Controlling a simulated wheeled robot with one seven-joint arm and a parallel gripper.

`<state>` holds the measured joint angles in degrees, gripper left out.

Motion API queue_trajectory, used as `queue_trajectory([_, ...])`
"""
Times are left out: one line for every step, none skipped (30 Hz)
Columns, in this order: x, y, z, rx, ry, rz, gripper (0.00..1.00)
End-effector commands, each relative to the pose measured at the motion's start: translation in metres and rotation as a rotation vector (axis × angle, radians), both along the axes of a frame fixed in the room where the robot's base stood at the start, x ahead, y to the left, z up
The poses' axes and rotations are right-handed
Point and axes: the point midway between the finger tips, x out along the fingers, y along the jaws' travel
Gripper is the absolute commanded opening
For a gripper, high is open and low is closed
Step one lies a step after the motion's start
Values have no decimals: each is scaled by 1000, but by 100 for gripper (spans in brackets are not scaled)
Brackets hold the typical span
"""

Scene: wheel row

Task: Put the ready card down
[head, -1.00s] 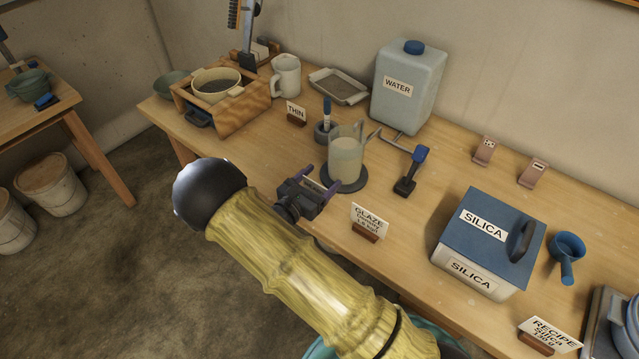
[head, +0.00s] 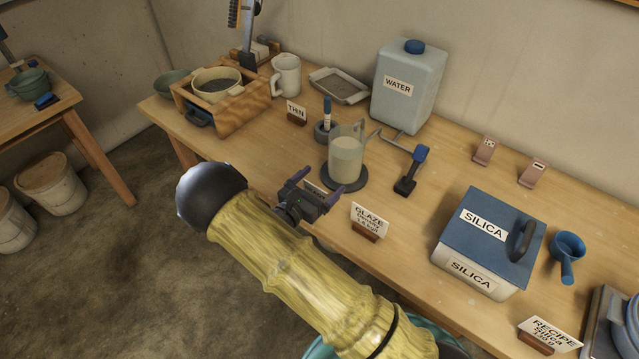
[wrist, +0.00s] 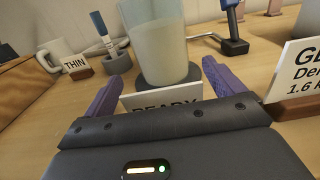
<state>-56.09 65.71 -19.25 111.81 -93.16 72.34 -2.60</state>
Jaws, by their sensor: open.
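The ready card (wrist: 165,101) is white with black lettering and shows between my gripper's fingers in the wrist view. It stands in front of the glaze jug (wrist: 158,40), and its lower part is hidden by my gripper body. In the head view only a small pale piece of the card shows between the fingers. My gripper (head: 326,177) is open, with its purple fingers on either side of the card and a visible gap at each side. The jug (head: 346,158) stands on a dark round pad just beyond the fingertips.
The glaze card (head: 369,218) stands close to the right of my gripper. The thin card (head: 296,111) and a pen in a round holder (head: 326,128) stand behind to the left. The silica box (head: 488,240) is farther right. Bare tabletop lies between the glaze card and the box.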

Motion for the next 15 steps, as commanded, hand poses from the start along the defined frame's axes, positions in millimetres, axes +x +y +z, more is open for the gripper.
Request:
queue_trajectory([-3,3,0,1,1,2,94])
queue_trajectory([-5,5,-1,1,1,2,94])
queue_trajectory([-9,8,-1,1,1,3,94])
queue_trajectory([-12,10,-1,1,1,3,94])
queue_trajectory([-16,13,-1,1,1,4,94])
queue_trajectory([-21,18,-2,1,2,4,94])
queue_trajectory([-26,21,-2,0,2,5,94])
queue_trajectory([-30,25,-2,1,2,5,94])
queue_trajectory([-36,30,-2,1,0,5,94])
queue_trajectory([-41,33,-1,1,0,5,94])
queue_trajectory([-46,37,-1,1,0,5,94])
queue_trajectory([-52,42,-1,1,1,5,94])
queue_trajectory([-57,46,-2,2,1,5,94])
queue_trajectory([-62,50,-2,2,1,5,94])
queue_trajectory([-68,54,-2,1,0,4,94])
